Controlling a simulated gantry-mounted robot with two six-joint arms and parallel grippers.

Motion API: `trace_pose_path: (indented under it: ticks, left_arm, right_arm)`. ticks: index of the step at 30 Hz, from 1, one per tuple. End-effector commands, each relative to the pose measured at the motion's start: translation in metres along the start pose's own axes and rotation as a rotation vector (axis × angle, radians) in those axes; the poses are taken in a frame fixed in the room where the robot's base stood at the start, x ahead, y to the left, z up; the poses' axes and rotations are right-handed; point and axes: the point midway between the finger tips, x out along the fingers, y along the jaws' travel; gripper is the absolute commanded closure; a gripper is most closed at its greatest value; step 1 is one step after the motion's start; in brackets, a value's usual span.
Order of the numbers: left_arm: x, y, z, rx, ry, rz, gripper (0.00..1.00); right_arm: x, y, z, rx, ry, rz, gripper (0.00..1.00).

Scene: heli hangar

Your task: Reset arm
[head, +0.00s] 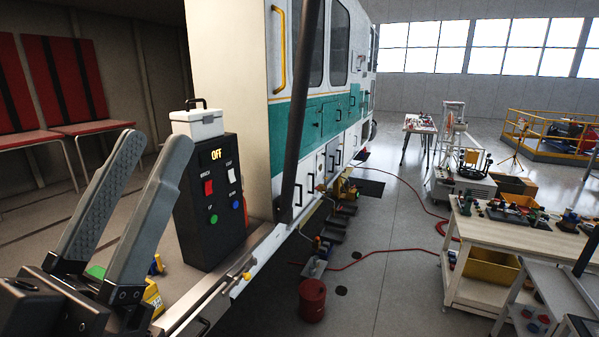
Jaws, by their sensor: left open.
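My left gripper (150,145) is large in the lower left of the head view. Its two grey fingers point up and to the right, apart, with nothing between them. Behind the fingers, to their right, stands a black control box (212,215) with an "OFF" sign, a red switch, a white switch and several coloured buttons. The fingers overlap its left edge in the picture; I cannot tell whether they touch it. A white case (197,123) with a dark handle sits on top of the box. My right gripper is not in view.
A white and green vehicle body (305,125) with a dark upright post (307,110) stands right of the box. Red seats (70,80) line the left wall. A red can (312,300) and red hose lie on the floor. A workbench (520,235) stands at right.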

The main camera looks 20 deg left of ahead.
Motion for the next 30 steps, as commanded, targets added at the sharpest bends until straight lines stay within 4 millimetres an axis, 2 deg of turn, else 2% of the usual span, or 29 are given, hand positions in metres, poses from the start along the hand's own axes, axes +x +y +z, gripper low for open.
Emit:
trace_pose_path:
  ticks: [1, 5, 9, 13, 18, 30]
  left_arm:
    - [0.033, 0.0, -0.034, -0.009, 0.01, 0.001, 0.53]
    - [0.068, -0.001, -0.067, -0.012, 0.01, 0.002, 0.53]
    - [0.113, -0.001, -0.109, -0.013, 0.01, 0.003, 0.53]
    - [0.146, -0.002, -0.14, -0.014, 0.01, 0.003, 0.53]
    - [0.159, -0.002, -0.152, -0.015, 0.01, 0.003, 0.53]
    - [0.156, -0.002, -0.15, -0.015, 0.011, 0.003, 0.53]
  right_arm:
    - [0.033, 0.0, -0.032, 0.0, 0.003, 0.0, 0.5]
    - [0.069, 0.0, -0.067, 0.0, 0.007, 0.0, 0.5]
    - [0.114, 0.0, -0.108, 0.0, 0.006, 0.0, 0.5]
    - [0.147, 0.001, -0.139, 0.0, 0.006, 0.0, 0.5]
    - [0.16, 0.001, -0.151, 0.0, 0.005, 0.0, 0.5]
    - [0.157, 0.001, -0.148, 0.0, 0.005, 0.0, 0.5]
